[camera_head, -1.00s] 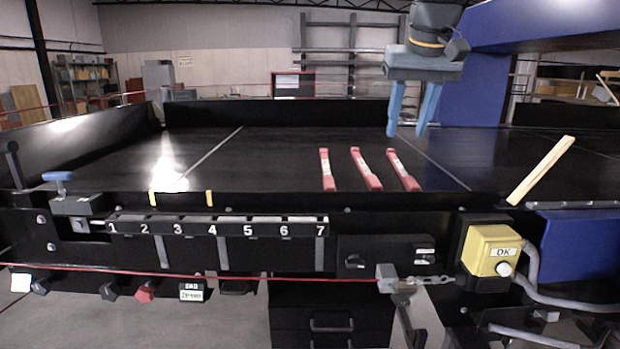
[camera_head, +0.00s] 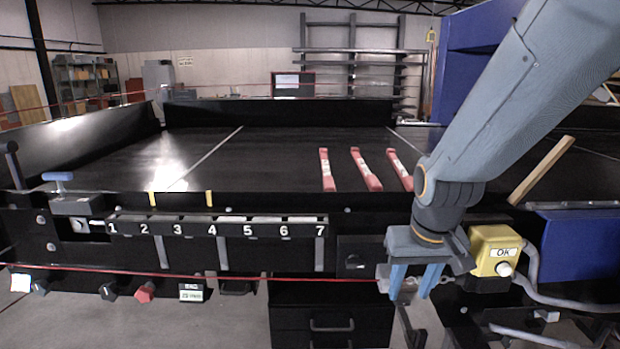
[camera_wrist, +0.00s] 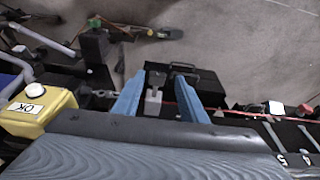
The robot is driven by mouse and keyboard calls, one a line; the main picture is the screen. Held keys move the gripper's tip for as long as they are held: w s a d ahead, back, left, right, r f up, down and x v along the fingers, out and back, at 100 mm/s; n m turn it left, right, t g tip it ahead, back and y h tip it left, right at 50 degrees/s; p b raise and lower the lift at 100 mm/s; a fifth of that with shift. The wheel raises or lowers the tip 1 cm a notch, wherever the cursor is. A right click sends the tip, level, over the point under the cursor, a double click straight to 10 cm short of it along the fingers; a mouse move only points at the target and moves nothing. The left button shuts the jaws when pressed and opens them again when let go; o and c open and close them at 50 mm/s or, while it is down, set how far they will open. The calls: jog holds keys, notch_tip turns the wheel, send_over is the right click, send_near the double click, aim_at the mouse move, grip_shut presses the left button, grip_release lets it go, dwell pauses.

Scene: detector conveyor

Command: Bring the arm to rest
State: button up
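My gripper (camera_head: 413,281) hangs in front of the conveyor's front panel, pointing down, just left of the yellow OK box (camera_head: 495,252). Its two blue fingers are apart with nothing held between them. In the wrist view my gripper (camera_wrist: 160,108) also shows its fingers spread, with a grey block on the red cord and the floor seen beyond them. My arm crosses the right side of the head view and hides part of the belt and front panel.
Three red sticks (camera_head: 366,170) lie on the black belt (camera_head: 270,160). A wooden strip (camera_head: 541,171) leans at the right. A numbered rack (camera_head: 215,228) and a red cord (camera_head: 200,272) run along the front. Black drawers (camera_head: 331,322) stand below. Open floor (camera_wrist: 225,35) shows in the wrist view.

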jog(key=s+f+b, duration=0.2)
jog(key=f+b, duration=0.3)
jog(key=f, duration=0.2)
jog(key=s+f+g+b, duration=0.1)
jog(key=s+f+b, duration=0.1)
jog(key=f+b, duration=0.3)
notch_tip(320, 180, down, 4)
jog(key=shift+s+r+g, duration=0.25)
jog(key=shift+g, duration=0.05)
